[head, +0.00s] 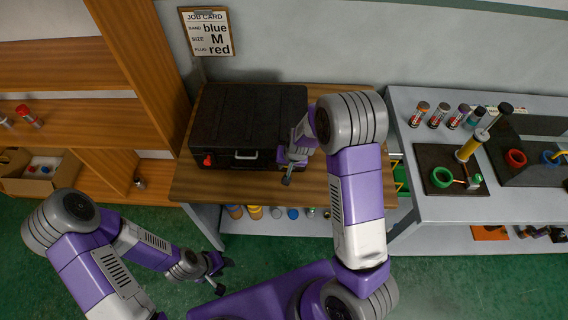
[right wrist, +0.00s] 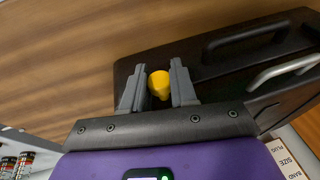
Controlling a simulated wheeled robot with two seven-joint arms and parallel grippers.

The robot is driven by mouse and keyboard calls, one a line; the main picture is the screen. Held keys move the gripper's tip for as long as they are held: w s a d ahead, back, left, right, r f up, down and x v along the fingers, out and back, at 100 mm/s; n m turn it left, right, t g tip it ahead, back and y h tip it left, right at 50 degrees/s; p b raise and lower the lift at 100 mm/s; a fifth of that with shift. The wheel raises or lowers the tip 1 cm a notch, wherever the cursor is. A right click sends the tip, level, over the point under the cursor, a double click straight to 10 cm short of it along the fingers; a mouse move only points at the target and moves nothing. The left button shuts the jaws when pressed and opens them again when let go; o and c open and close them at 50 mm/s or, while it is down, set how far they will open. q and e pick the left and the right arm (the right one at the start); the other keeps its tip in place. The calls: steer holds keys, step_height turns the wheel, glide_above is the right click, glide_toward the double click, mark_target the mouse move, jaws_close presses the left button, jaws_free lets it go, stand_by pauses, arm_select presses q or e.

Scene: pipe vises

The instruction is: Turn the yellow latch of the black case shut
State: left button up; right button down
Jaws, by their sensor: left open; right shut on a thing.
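The black case (head: 250,110) lies closed on the wooden table, with a grey handle (head: 246,155) and a red latch (head: 208,160) on its front. My right gripper (head: 288,172) is at the right end of the case front and hides the yellow latch in the head view. In the right wrist view, the yellow latch (right wrist: 159,84) sits between the two fingers of my right gripper (right wrist: 159,88), which is shut on it. My left gripper (head: 217,275) is open and empty, low over the floor in front of the table.
The wooden table (head: 205,188) has bare room along its front edge. A grey bench (head: 440,235) with pipe vises and several cylinders stands on the right. A job card (head: 207,32) hangs on the wall. Wooden shelves (head: 65,70) stand on the left.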

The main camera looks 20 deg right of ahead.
steer(key=shift+s+a+f, duration=0.1)
steer(key=shift+s+f, duration=0.05)
steer(key=shift+s, duration=0.1)
steer(key=c, duration=0.9)
jaws_free()
steer(key=shift+c, duration=0.2)
steer(key=shift+w, duration=0.1)
steer(key=shift+r, duration=0.35)
steer(key=p+v, duration=0.1)
steer(key=v, duration=0.6)
